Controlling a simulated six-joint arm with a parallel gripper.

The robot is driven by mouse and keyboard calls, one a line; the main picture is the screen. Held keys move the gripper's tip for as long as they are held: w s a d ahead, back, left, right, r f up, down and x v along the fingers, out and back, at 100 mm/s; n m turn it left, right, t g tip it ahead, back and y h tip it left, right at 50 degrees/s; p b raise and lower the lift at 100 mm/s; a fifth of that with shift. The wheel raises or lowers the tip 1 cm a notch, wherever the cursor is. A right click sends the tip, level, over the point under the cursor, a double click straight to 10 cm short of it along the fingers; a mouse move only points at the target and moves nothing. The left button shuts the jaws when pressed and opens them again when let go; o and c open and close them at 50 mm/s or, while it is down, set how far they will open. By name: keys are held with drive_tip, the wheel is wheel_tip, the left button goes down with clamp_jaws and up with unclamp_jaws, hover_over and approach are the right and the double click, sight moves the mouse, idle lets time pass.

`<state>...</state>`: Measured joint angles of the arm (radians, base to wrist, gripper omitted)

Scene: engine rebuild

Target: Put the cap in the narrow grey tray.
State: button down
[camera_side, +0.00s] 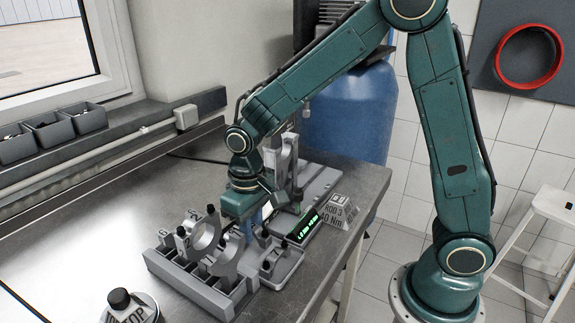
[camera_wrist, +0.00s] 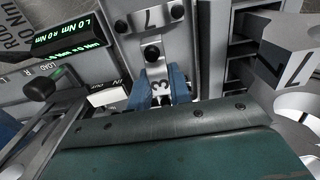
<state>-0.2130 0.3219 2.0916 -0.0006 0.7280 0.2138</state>
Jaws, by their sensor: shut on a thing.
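A dark bolt head shows on the piece in the wrist view. The held piece is mostly hidden there. The tray's open compartments also show right of my fingers in the wrist view (camera_wrist: 213,60). I cannot tell whether the piece touches anything below.
Grey ring-shaped parts (camera_side: 206,234) stand upright on the tray close to my gripper. A device with a green readout (camera_side: 311,224) and a block marked 40 Nm (camera_side: 338,212) are to the right. A dark-knobbed block (camera_side: 130,306) stands front left. The bench's left is clear.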

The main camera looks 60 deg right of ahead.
sight(254, 254)
drive_tip(key=shift+f, duration=2.1)
drive_tip(key=shift+f, duration=0.15)
drive_tip(key=c, duration=1.3)
unclamp_jaws()
wheel_tip(254, 254, up, 12)
drive_tip(key=shift+r, duration=0.1)
drive_tip(key=shift+r, duration=0.15)
